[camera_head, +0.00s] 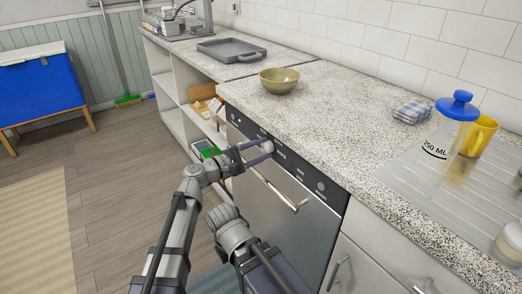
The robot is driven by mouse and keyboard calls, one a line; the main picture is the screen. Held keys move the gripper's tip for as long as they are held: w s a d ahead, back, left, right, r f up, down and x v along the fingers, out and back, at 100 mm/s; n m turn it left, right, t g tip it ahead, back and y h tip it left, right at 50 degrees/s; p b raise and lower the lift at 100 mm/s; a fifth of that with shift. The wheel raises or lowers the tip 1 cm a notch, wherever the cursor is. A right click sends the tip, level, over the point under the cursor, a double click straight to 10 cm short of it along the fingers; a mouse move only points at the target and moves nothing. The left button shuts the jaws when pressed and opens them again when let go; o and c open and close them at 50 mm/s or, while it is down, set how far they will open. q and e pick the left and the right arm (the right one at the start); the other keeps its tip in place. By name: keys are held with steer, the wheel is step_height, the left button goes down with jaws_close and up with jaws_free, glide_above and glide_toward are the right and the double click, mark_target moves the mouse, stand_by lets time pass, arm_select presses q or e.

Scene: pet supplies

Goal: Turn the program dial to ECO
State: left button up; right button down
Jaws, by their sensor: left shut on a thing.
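The appliance (285,215) has a dark control panel along its top edge, under the counter. The program dial (268,147) is a small pale round knob on that panel. My left gripper (262,150) is at the panel, its fingers shut on the dial from the front. The fingers partly cover the dial, and its pointer and the ECO mark are too small to read. Small white lettering runs along the panel, with a round button (320,187) farther right. My right arm shows low in the middle, but its gripper fingers cannot be seen.
A door handle bar (280,188) juts out below the panel. On the speckled counter are a bowl (279,80), a grey tray (231,50), a folded cloth (412,111), a blue-lidded container (445,135) and a yellow mug (480,136). Open shelves (167,88) stand left of the appliance.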

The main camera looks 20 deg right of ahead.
arm_select(q)
jaws_close()
steer(key=shift+m, duration=0.3)
steer(key=m, duration=0.5)
steer(key=shift+f+m, duration=0.1)
steer(key=shift+m, duration=0.3)
steer(key=m, duration=0.5)
steer(key=shift+m, duration=0.4)
steer(key=o, duration=0.8)
jaws_free()
steer(key=shift+v, duration=3.95)
